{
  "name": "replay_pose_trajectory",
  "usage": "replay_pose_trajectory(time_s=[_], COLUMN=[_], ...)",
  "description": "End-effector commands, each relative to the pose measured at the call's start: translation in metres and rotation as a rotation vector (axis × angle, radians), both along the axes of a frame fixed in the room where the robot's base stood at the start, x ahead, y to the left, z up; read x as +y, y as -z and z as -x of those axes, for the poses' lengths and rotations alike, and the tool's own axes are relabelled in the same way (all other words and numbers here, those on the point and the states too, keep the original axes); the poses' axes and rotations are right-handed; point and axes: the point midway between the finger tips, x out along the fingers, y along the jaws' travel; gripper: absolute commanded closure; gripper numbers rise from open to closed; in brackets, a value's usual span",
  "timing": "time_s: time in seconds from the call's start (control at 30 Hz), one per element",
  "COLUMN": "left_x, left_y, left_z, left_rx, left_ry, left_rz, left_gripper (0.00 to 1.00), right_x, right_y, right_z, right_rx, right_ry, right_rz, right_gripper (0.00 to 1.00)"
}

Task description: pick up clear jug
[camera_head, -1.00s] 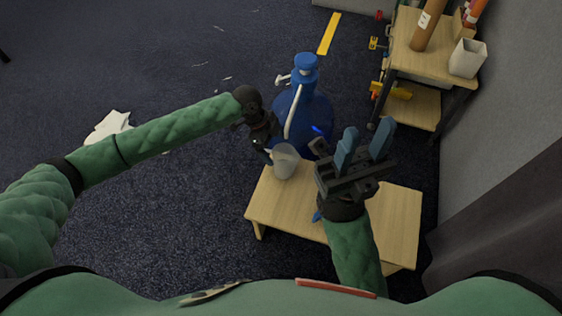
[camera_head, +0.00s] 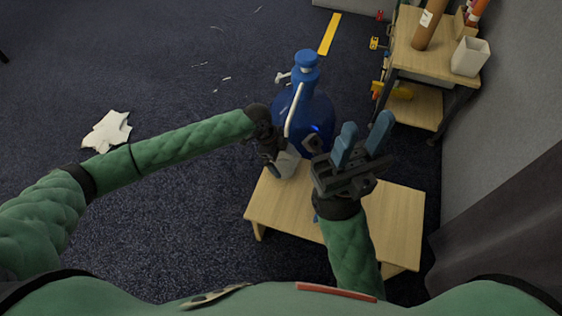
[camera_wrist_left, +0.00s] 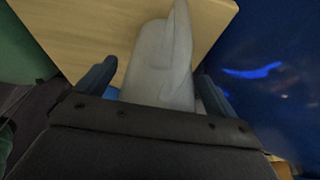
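The clear jug (camera_head: 284,164) is a small, greyish translucent vessel on the left part of the low wooden table (camera_head: 290,213). In the left wrist view the jug (camera_wrist_left: 160,62) lies between the two blue-grey fingers of my left gripper (camera_wrist_left: 155,85). The fingers are apart, one on each side of it, and I see a gap at the left finger. In the head view my left gripper (camera_head: 274,152) is right at the jug and hides part of it. My right gripper (camera_head: 362,143) is open and empty, fingers pointing up, above the table.
A large blue bottle (camera_head: 312,112) with a white tube stands just behind the jug, close to my left gripper. A wooden shelf (camera_head: 400,55) with a white container (camera_head: 469,57) stands at the upper right. The table's front is clear.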

Motion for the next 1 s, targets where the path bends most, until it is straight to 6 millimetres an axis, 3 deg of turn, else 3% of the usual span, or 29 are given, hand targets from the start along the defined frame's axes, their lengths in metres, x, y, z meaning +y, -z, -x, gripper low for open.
replay_pose_trajectory(time_s=[0.03,0.3,1.0], left_x=[0.0,0.0,0.004], left_y=[0.0,0.0,-0.016], left_z=[0.0,0.0,-0.001], left_rx=[0.0,0.0,0.001], left_ry=[0.0,0.0,-0.001], left_rz=[0.0,0.0,-0.001], left_gripper=[0.14,0.62,0.62], right_x=[0.0,0.0,0.0], right_y=[0.0,0.001,-0.003], right_z=[0.0,0.0,0.001], right_rx=[0.0,0.003,0.006], right_ry=[0.0,0.0,0.014], right_rz=[0.0,0.0,0.007], right_gripper=[0.64,0.64,0.64])
